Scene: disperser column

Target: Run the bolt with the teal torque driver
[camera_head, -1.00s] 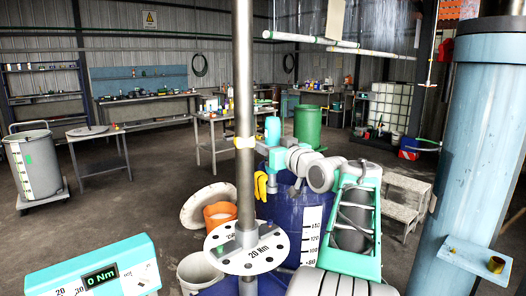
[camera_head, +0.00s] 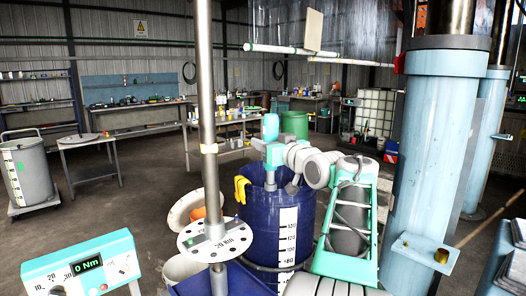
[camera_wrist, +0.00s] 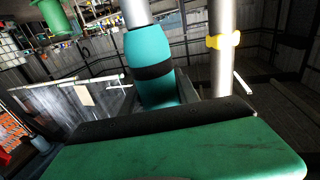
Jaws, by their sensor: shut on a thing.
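My gripper (camera_head: 268,146) is raised above the blue drum in the head view. It is shut on the teal torque driver (camera_head: 270,127), which stands roughly upright in it. In the wrist view the teal driver (camera_wrist: 153,68), with a black band, rises behind the black edge of my green gripper body. Its lower end is hidden there. A white round plate (camera_head: 215,240) marked 20 Nm, with several holes, sits around the grey column (camera_head: 207,120), left of and below my gripper. I cannot make out the bolt for certain.
A blue drum (camera_head: 255,225) with a yellow glove on its rim stands below my gripper. A teal readout box (camera_head: 82,268) shows 0 Nm at front left. A thick light-blue pillar (camera_head: 432,150) with a small bracket (camera_head: 425,252) stands right. Open floor lies behind at left.

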